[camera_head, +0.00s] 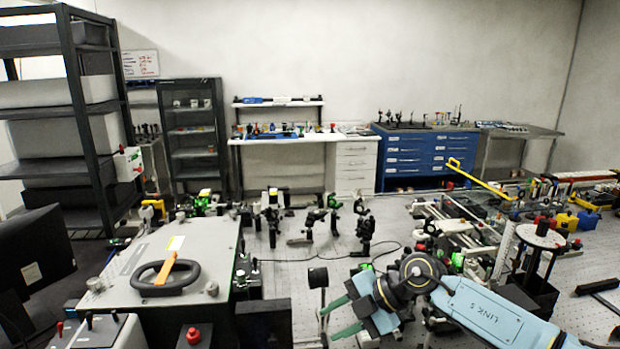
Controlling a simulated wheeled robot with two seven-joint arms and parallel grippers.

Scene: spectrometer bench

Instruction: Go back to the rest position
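My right gripper (328,324) is in the lower middle of the head view, on the end of my blue arm that comes in from the lower right. My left gripper is not in view.
Optic mounts (272,215) stand on the table's middle. Dense parts, including a round-topped stand (541,235), crowd the right. Shelves (75,110) rise at left.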

